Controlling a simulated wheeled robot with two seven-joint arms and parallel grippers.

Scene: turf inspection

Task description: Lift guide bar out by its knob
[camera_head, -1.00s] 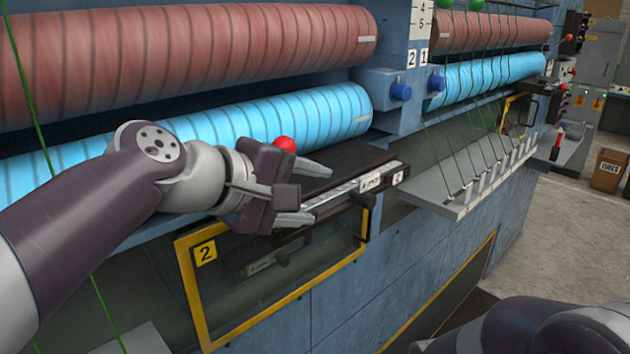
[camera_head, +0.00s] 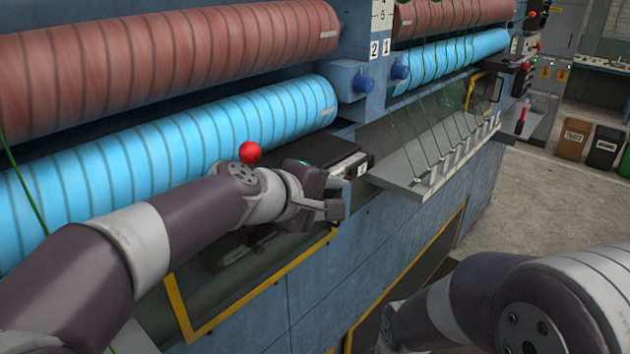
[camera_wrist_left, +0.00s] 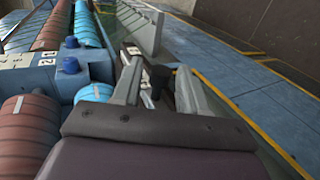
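The guide bar (camera_head: 348,166) is a dark bar with a pale, labelled front edge, lying on the blue machine under the blue roller. My left gripper (camera_head: 328,205) is at its front, and my left arm hides much of the bar. In the left wrist view a black knob (camera_wrist_left: 158,76) shows between the two spread fingers of my left gripper (camera_wrist_left: 160,90). I cannot tell whether a finger touches it. In the head view the knob is hidden by the gripper. My right arm is at the lower right, with its gripper out of view.
A red ball (camera_head: 250,152) stands behind my left forearm. Blue knobs (camera_head: 363,83) stick out from the machine post. A sloping grey tray (camera_head: 410,170) with green strands lies right of the bar. A yellow-framed window (camera_head: 180,305) is below. Bins (camera_head: 574,139) stand far right.

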